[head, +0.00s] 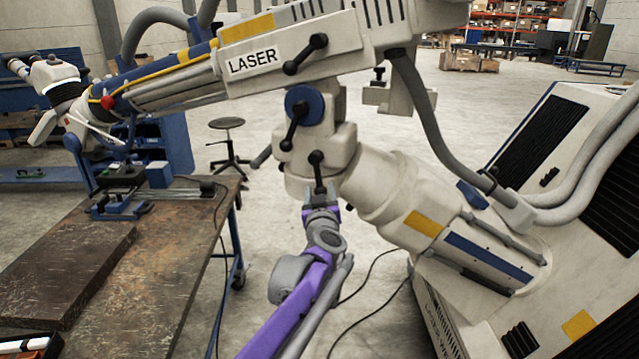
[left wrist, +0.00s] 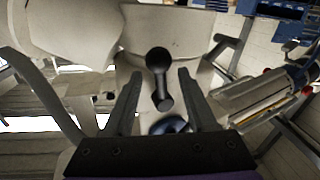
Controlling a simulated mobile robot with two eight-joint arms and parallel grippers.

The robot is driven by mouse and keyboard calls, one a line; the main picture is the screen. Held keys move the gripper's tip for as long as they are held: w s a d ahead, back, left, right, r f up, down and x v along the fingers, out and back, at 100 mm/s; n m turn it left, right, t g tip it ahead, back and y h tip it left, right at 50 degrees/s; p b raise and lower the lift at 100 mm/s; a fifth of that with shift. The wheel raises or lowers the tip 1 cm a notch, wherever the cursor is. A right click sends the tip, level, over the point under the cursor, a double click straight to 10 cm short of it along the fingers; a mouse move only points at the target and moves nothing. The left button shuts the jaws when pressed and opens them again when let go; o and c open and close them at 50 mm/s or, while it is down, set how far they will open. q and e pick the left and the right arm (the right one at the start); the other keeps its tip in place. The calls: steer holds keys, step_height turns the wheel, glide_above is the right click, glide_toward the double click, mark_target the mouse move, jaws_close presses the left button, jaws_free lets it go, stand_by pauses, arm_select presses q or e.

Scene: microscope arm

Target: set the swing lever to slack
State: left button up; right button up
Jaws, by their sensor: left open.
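A short black lever (head: 317,170) with round ends, seemingly the swing lever, sits on the lower joint of the pale microscope arm (head: 340,140). It points roughly down in the head view. My left gripper (head: 320,195) is right at its lower end, with the purple arm below. In the left wrist view the lever (left wrist: 160,80) shows between the two spread fingers (left wrist: 160,95), with a gap on each side. The fingers are open and hold nothing. How deep the lever reaches between them is hard to tell. No slack marking is legible.
Two more black levers sit above, one on a blue disc (head: 303,103) and one by the LASER label (head: 305,53). A thick grey hose (head: 425,110) hangs to the right. A worn workbench (head: 150,260) stands left, and the big pale machine body (head: 560,200) right.

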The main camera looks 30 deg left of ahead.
mark_target(319, 187)
arm_select(q)
steer(key=shift+x, duration=1.75)
jaws_close()
steer(key=shift+d+f, duration=0.15)
steer(key=shift+d, duration=0.05)
